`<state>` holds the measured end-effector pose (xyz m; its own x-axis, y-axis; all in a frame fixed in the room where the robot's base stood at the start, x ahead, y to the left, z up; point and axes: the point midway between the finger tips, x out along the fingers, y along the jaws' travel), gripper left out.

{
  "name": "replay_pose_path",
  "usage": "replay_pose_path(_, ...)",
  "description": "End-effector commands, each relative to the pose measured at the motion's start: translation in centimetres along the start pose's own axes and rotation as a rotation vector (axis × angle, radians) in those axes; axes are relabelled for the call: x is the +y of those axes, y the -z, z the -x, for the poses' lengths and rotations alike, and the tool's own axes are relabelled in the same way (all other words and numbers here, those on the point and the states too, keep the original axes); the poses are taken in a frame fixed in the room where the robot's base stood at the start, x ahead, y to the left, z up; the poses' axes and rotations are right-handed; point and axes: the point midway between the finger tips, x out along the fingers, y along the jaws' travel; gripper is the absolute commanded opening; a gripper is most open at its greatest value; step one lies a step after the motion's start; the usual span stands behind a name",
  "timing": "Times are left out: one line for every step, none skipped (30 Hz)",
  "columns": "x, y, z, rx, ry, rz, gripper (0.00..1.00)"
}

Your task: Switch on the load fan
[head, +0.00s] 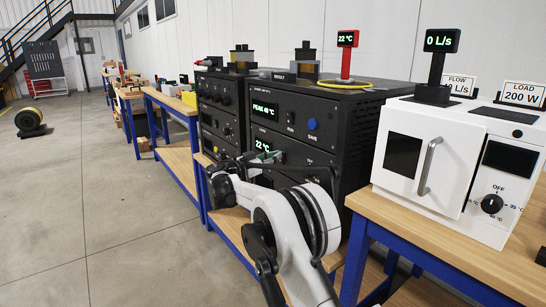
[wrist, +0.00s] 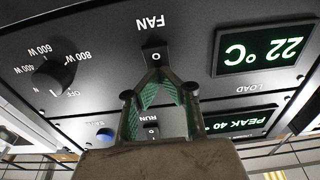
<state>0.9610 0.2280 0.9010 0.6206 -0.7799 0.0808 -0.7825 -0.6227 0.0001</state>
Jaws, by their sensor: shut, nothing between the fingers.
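The fan switch (wrist: 155,52) is a small black rocker under the word FAN on a black panel, seen upside down in the wrist view. My gripper (wrist: 157,70) is shut and empty, its green-padded fingertips together at the switch's edge. I cannot tell whether they touch it. The fingertips partly cover the switch, so its position is unclear. In the head view my gripper (head: 264,158) is at the front of the black rack unit (head: 345,130), and the switch is hidden there.
On the panel are a watt knob (wrist: 52,78), a LOAD display reading 22 °C (wrist: 262,48), a PEAK display (wrist: 238,123), a RUN switch (wrist: 151,131) and a blue button (wrist: 105,133). A white oven-like box (head: 450,160) stands right.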

Motion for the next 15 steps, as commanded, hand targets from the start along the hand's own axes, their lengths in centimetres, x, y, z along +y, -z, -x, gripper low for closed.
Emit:
replay_pose_path(0.0, 0.1, 0.5, 0.000, 0.001, 0.000, 0.00)
replay_pose_path(0.0, 0.2, 0.7, 0.000, 0.000, 0.000, 0.00)
replay_pose_path(0.0, 0.3, 1.2, 0.000, 0.000, 0.000, 0.00)
replay_pose_path(0.1, 0.4, 1.6, 0.000, -0.001, 0.000, 0.00)
replay_pose_path(0.1, 0.5, 2.0, 0.000, -0.001, 0.000, 0.00)
replay_pose_path(0.1, 0.7, 2.7, 0.000, -0.001, 0.000, 0.00)
replay_pose_path(0.1, 0.8, 3.2, 0.000, -0.002, 0.000, 0.00)
replay_pose_path(0.1, 1.0, 3.7, -0.001, -0.003, 0.000, 0.00)
replay_pose_path(0.1, 1.3, 4.6, -0.001, -0.002, 0.000, 0.00)
replay_pose_path(0.1, 1.5, 5.2, -0.001, -0.001, 0.000, 0.00)
replay_pose_path(0.1, 1.7, 5.9, -0.001, -0.001, 0.000, 0.00)
replay_pose_path(0.1, 1.8, 6.7, 0.000, -0.002, 0.000, 0.00)
replay_pose_path(0.1, 2.0, 7.3, 0.000, -0.002, 0.000, 0.00)
replay_pose_path(0.1, 2.1, 7.9, 0.000, -0.002, 0.000, 0.00)
replay_pose_path(0.1, 2.3, 8.7, 0.000, -0.002, 0.000, 0.00)
